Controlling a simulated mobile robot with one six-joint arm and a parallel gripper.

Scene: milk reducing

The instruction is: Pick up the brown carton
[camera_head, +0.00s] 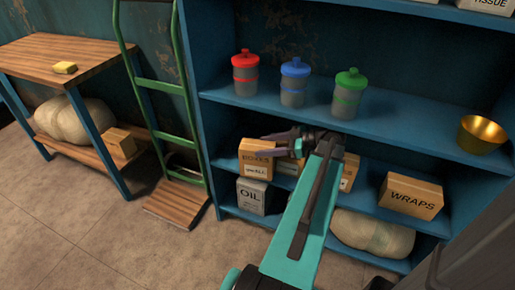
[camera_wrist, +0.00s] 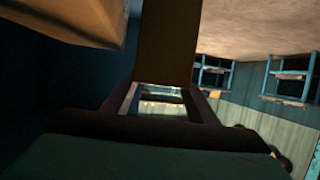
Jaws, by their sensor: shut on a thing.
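A brown carton (camera_head: 256,160) with a printed label stands at the left end of the middle blue shelf. My gripper (camera_head: 268,145) reaches in from the right, at the carton's upper right edge. In the wrist view a plain brown block face, the carton (camera_wrist: 166,42), lies between the finger ends of my gripper (camera_wrist: 164,92), which is shut on it. Part of the carton is hidden by the gripper, and I cannot tell whether it is lifted off the shelf.
Other cartons (camera_head: 347,176) are partly behind my arm; one marked WRAPS (camera_head: 410,196) stands right. A grey OIL box (camera_head: 252,196) and a sack (camera_head: 373,234) are below. Red (camera_head: 246,75), blue (camera_head: 294,83) and green (camera_head: 348,95) lidded jars stand above. A green hand truck (camera_head: 160,85) stands left.

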